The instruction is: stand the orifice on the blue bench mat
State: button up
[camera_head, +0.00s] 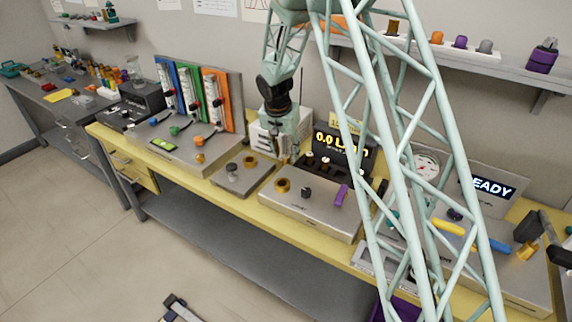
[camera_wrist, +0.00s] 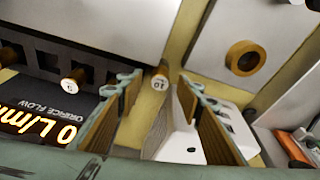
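A small brass orifice (camera_wrist: 160,78) with a "10" on its pale end face shows between my fingertips in the wrist view. My gripper (camera_wrist: 160,90) is open, with a visible gap on each side of this orifice. In the head view my gripper (camera_head: 283,157) points down at the left end of the black orifice rack (camera_head: 345,172). Two more orifices stand in the rack, one (camera_head: 310,158) beside the other (camera_head: 326,163); one also shows at left in the wrist view (camera_wrist: 75,80). I cannot make out a blue bench mat in either view.
A lit flow display (camera_head: 340,143) stands behind the rack. A grey metal unit (camera_head: 310,208) with a brass ring (camera_head: 282,185) is in front. A grey plate (camera_head: 240,180) lies to its left, and a white box (camera_head: 268,140) stands behind my gripper.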

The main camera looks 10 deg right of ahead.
aim_at(286, 156)
jog(key=shift+x, duration=1.55)
jog(key=c, duration=1.1)
jog(key=shift+r, duration=0.1)
notch_tip(286, 156, up, 18)
jog(key=p, duration=0.2)
